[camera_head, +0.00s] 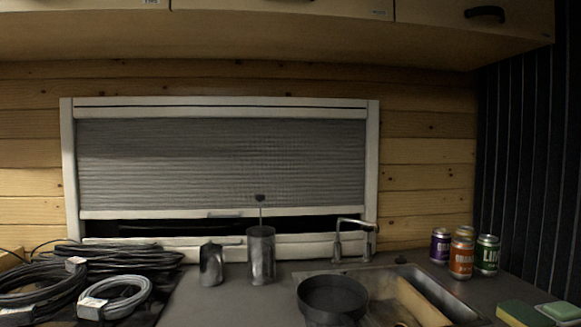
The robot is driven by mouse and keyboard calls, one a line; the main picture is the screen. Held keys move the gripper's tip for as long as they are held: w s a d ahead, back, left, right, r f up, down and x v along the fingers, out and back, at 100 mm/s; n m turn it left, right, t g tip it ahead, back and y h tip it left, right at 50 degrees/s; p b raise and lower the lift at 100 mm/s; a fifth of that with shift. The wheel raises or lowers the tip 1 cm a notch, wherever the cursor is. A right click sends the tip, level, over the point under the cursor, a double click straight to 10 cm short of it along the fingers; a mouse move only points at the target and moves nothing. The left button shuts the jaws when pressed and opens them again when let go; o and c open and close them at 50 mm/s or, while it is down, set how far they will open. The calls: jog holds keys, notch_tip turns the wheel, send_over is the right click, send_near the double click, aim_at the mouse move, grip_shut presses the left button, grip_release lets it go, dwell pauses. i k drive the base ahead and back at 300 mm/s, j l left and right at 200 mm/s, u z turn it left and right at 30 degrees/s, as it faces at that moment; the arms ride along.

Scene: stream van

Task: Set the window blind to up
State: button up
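The window blind (210,162) is a grey pleated sheet in a white frame (69,165) on the wooden wall. It covers most of the window. Its white bottom bar (150,213) hangs low, with a small tab near its middle. A dark strip of window (150,228) shows below the bar, above the white sill. My gripper does not show in this view.
A dark metal jug (211,265) and a tall canister (261,262) with a rod stand before the window. A faucet (340,240), a dark pot (332,297) and a sink (440,292) are to the right. Coiled cables (45,285) lie left; several cans (461,256) stand right. Cabinets hang above.

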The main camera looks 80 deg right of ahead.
aim_at(148, 168)
jog(key=z, duration=2.6)
jog(key=j+u, duration=0.25)
jog(key=j, duration=0.3)
